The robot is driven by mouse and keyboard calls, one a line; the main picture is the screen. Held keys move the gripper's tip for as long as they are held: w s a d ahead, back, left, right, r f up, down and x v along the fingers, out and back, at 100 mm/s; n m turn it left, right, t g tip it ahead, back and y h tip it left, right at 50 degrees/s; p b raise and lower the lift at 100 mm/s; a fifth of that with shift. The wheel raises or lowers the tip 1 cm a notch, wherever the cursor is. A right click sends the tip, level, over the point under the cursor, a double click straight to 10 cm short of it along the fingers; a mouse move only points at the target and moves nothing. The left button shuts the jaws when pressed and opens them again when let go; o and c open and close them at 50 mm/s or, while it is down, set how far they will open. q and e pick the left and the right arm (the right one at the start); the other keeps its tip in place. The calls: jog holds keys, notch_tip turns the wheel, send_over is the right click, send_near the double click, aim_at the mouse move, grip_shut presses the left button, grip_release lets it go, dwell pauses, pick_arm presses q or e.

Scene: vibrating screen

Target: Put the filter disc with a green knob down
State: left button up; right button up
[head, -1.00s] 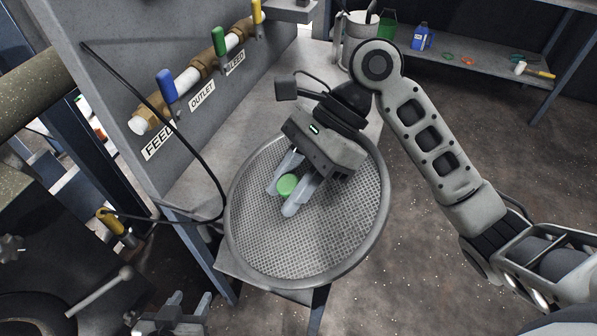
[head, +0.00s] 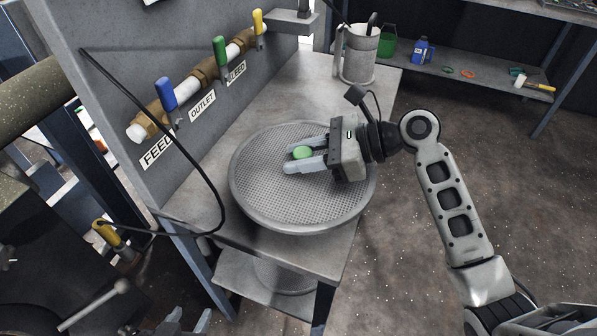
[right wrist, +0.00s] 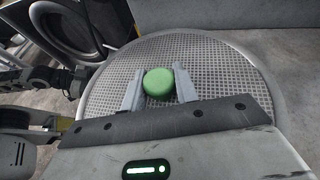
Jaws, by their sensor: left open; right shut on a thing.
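The filter disc (head: 290,205) is a round grey mesh plate with a raised rim and a green knob (head: 302,152) at its middle. My right gripper (head: 304,160) is shut on the green knob, with one finger on each side of it. In the head view the disc is over the grey bench top, its near edge close to the bench's front; I cannot tell whether it touches the bench. The right wrist view shows the knob (right wrist: 159,82) between the fingers and the mesh beneath. My left gripper (head: 185,325) is open and empty at the bottom edge, partly cut off.
A panel on the left carries blue (head: 166,90), green and yellow valve handles. A black cable (head: 165,130) hangs near the disc's left side. A grey metal can (head: 360,55) stands at the bench's back. Bare bench (head: 285,90) lies behind the disc.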

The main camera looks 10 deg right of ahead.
jog(key=w+f, duration=0.3)
jog(key=f, duration=0.1)
jog(key=shift+w+f+b, duration=0.35)
jog(key=shift+w+f, duration=0.05)
notch_tip(320, 180, down, 3)
jog(key=shift+w+d+f, duration=0.1)
jog(key=shift+w+f, duration=0.05)
jog(key=o, duration=0.9)
jog(key=shift+f, duration=0.15)
jog(key=shift+o, duration=0.2)
jog(key=v, duration=1.2)
